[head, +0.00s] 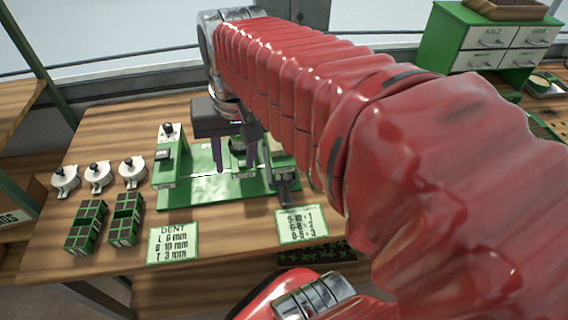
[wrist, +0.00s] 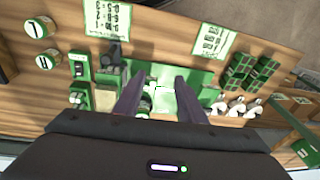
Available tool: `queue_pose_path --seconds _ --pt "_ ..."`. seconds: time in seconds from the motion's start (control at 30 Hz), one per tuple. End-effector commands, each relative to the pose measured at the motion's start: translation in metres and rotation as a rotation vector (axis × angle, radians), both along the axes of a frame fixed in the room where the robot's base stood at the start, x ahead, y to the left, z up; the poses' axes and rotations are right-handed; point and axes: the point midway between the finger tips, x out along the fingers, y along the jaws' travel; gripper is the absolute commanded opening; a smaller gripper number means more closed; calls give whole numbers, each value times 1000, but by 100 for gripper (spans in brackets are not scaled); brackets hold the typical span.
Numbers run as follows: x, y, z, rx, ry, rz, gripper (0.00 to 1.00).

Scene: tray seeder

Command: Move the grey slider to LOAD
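My gripper (head: 235,164) hangs over the green seeder (head: 180,199), with its two purple fingers apart and nothing visible between them. In the wrist view my gripper (wrist: 159,82) also shows open above the seeder's pale green plate. A dark grey, lever-like part (head: 286,187) projects from the seeder's front right, to the right of my fingers and apart from them. It also shows in the wrist view (wrist: 113,52), left of the fingers. It may be the grey slider, but I cannot tell for sure. No LOAD mark is readable.
Green-and-black blocks (head: 86,226) and several white, black-knobbed discs (head: 98,176) stand left. A DENT card (head: 173,243) and a number card (head: 301,224) lie in front. Small green control boxes (wrist: 80,66) show in the wrist view. My arm hides the table's right.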

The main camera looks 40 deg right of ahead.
Motion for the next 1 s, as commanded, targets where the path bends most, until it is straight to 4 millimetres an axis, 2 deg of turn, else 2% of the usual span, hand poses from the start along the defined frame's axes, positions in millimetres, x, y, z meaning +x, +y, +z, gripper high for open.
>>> queue_pose_path --seconds 0.03,0.27,0.6,0.8,1.0 --pt "2 -14 2 26 34 -66 37" --pt "2 -66 9 147 175 -336 37" --pt "-14 -147 16 342 355 -702 37" --pt "-22 -169 17 399 404 -798 37" --pt "-23 -170 18 405 409 -806 37"
